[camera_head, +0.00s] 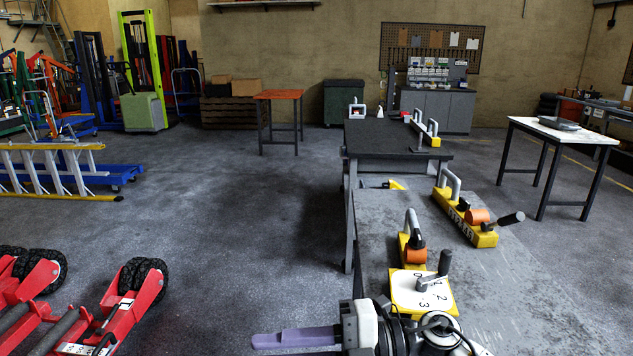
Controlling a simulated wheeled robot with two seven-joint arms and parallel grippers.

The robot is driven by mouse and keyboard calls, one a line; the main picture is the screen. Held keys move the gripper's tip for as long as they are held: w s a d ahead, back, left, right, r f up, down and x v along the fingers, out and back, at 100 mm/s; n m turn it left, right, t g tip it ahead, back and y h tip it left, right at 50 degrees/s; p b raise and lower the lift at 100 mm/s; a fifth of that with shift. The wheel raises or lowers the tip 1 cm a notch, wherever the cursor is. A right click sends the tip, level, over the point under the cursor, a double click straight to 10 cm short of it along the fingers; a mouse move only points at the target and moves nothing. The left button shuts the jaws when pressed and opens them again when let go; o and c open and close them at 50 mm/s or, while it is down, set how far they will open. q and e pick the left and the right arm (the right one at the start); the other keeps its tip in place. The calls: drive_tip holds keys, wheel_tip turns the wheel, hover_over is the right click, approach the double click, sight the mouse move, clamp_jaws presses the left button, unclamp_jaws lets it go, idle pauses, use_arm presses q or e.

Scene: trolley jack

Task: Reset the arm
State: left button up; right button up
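One gripper of mine (298,338), which I take to be the right one, is at the bottom of the head view. Its purple fingers point left and overlap, so I cannot tell whether they are open or shut. Nothing shows held in it. The rest of its arm is cut off by the bottom edge. My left gripper is not in view. Just behind the gripper, a yellow-edged plate marked with numbers (408,291) carries a grey lever (433,272). Red wheeled jacks (128,300) stand on the floor at the lower left, apart from the gripper.
A grey workbench (540,290) fills the lower right. It bears a yellow block with an orange roller and handle (465,219). A dark table (390,138) stands behind, a white-topped table (540,130) at right. A ladder (55,172) is at left. The middle floor is clear.

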drive_tip(key=d+f+m+t+h, duration=1)
drive_tip(key=d+f+m+t, duration=0.5)
drive_tip(key=m, duration=1.1)
drive_tip(key=s+d+f+m+g+h, duration=0.2)
drive_tip(key=s+d+f+g, duration=0.1)
drive_tip(key=s+f, duration=0.5)
drive_tip(key=s+d+f+m+g+h, duration=0.2)
drive_tip(key=s+d+f+m+g, duration=0.1)
drive_tip(key=s+f, duration=0.6)
drive_tip(key=shift+s+d+f+m+h, duration=0.15)
drive_tip(key=shift+d+f+m+h, duration=0.25)
drive_tip(key=shift+d, duration=0.5)
